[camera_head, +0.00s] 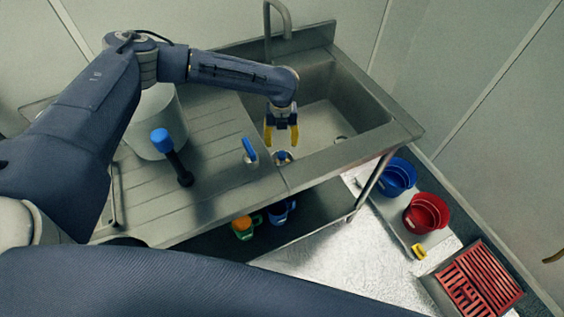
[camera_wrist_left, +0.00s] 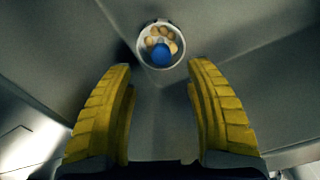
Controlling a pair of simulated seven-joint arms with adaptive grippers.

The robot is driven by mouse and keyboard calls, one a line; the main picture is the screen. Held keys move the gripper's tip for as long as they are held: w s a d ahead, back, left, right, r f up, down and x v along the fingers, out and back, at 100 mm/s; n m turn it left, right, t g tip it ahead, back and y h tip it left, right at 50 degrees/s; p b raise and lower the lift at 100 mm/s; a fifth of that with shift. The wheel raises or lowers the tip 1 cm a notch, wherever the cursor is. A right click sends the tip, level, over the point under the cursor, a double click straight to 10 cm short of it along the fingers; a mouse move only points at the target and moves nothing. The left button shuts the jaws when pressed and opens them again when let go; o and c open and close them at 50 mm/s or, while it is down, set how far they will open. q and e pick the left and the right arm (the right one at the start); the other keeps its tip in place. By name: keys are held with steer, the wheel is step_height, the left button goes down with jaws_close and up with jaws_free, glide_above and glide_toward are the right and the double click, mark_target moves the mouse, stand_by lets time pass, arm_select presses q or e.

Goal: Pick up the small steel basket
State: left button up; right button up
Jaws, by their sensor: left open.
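A small round steel container (camera_head: 283,158), which looks like the basket, sits at the sink's front edge with a blue part on it. In the left wrist view the small steel basket (camera_wrist_left: 141,46) has a pale rim, several tan lumps inside and a blue rounded part at its near side. My left gripper (camera_head: 281,138) is open and empty, pointing down above the sink's front side, close to the basket. In the left wrist view its yellow fingers (camera_wrist_left: 160,72) are spread apart, with the basket beyond their tips. My right gripper is not in view.
A blue-handled item (camera_head: 250,152) stands left of the basket on the ribbed drainboard (camera_head: 215,175). A blue-topped black tool (camera_head: 163,142) and a pale cylinder (camera_head: 152,115) are farther left. Blue (camera_head: 397,176) and red (camera_head: 426,213) buckets and a red grate (camera_head: 480,280) lie low at right.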

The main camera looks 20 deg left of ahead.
mark_target(282, 153)
arm_select(q)
steer(key=shift+f, duration=4.35)
jaws_close()
